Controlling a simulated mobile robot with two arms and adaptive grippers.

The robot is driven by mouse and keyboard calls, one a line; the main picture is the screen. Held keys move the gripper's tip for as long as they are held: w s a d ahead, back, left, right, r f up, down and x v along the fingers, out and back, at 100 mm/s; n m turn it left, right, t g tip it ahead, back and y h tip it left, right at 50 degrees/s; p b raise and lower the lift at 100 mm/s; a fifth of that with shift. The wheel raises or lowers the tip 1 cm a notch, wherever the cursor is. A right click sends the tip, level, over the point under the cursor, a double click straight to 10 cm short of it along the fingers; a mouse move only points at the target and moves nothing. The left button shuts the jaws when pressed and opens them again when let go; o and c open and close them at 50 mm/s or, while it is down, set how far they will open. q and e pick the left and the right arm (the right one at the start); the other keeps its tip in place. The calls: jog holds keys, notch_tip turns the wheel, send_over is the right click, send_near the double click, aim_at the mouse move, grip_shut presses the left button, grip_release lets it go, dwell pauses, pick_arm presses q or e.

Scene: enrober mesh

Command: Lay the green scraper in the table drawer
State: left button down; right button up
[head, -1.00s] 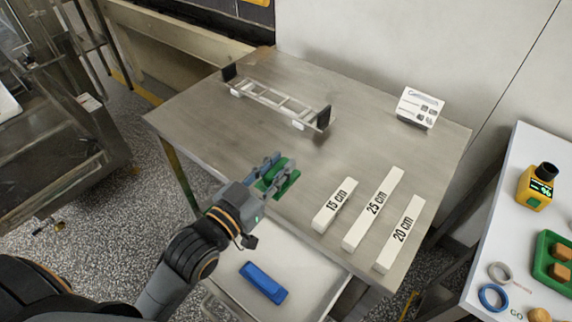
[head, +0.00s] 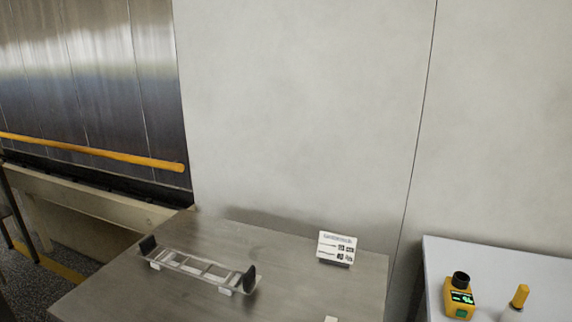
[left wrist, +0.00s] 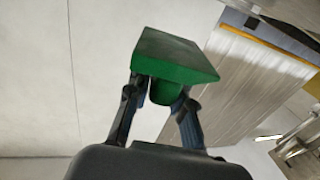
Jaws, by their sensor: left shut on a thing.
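The green scraper (left wrist: 175,58) is in the left wrist view, with its wide block end pointing away from my palm. My left gripper (left wrist: 158,92) is shut on the scraper's short green grip, with one dark finger on each side. Neither the scraper nor either gripper shows in the head view now. The steel table (head: 290,262) is at the bottom of the head view, cut off by the lower edge. Its drawer is out of view. My right gripper is in neither view.
A frame with dark end plates (head: 198,270) and a small sign card (head: 336,248) stand on the table. A white side table (head: 400,258) at right holds a yellow device (head: 459,299) and a yellow-topped object (head: 519,296). A pale wall (head: 300,110) rises behind.

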pick_arm(q)
jog(key=shift+s+a+f+n+y, duration=0.2)
jog(key=shift+a+f+n+y, duration=0.6)
jog(key=shift+y, duration=0.3)
jog(key=shift+d, duration=0.1)
jog(key=shift+w+d+r+m+h, duration=0.2)
jog(key=shift+d+r+m+h, duration=1.15)
jog(key=shift+h, duration=0.55)
jog(key=shift+s+d+r+m+g+h, duration=0.15)
jog(key=shift+d+r+m+g+h, duration=0.35)
jog(key=shift+d+h, duration=0.3)
jog(key=shift+a+f, duration=0.1)
jog(key=shift+a, duration=0.05)
